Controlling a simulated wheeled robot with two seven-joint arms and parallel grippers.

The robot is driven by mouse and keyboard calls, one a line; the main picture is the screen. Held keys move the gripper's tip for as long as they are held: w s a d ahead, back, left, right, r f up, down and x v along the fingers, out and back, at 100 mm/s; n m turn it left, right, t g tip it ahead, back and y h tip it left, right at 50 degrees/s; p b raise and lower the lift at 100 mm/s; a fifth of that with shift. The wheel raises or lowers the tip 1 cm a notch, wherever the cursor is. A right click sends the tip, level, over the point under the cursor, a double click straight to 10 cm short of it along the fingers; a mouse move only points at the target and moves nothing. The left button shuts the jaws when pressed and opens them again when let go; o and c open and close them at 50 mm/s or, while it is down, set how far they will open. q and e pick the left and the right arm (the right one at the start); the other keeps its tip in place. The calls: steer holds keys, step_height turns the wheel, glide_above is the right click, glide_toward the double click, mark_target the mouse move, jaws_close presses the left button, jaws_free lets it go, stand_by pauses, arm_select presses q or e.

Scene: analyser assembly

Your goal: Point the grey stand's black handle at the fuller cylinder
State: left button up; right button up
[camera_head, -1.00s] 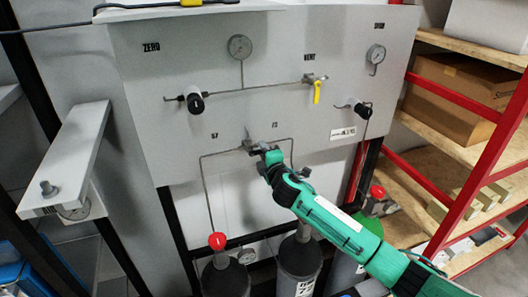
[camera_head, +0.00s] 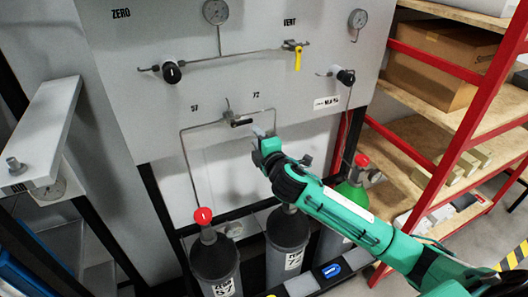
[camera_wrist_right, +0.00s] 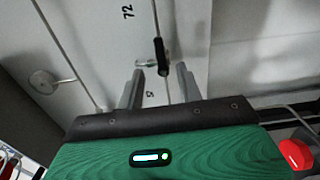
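The grey stand (camera_head: 150,110) carries a valve with a short black handle (camera_head: 241,123) between the labels 57 and 72. The handle lies nearly level and points right, towards the 72 side. It also shows in the right wrist view (camera_wrist_right: 159,50). A dark cylinder with a red cap (camera_head: 213,262) stands below at left, and another dark cylinder (camera_head: 287,240) stands right of it, its top partly hidden by my arm. My right gripper (camera_head: 262,134) is just below and right of the handle. Its fingers (camera_wrist_right: 160,80) are apart and empty, with the handle beyond their tips. My left gripper is out of view.
Dials sit high on the panel, with a yellow lever (camera_head: 298,58) and black knobs (camera_head: 172,72). A green cylinder (camera_head: 350,195) and red-framed shelves (camera_head: 450,170) stand at right.

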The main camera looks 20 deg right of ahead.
steer(key=shift+s+b, duration=0.5)
steer(key=shift+s, duration=1.75)
steer(key=shift+f, duration=0.1)
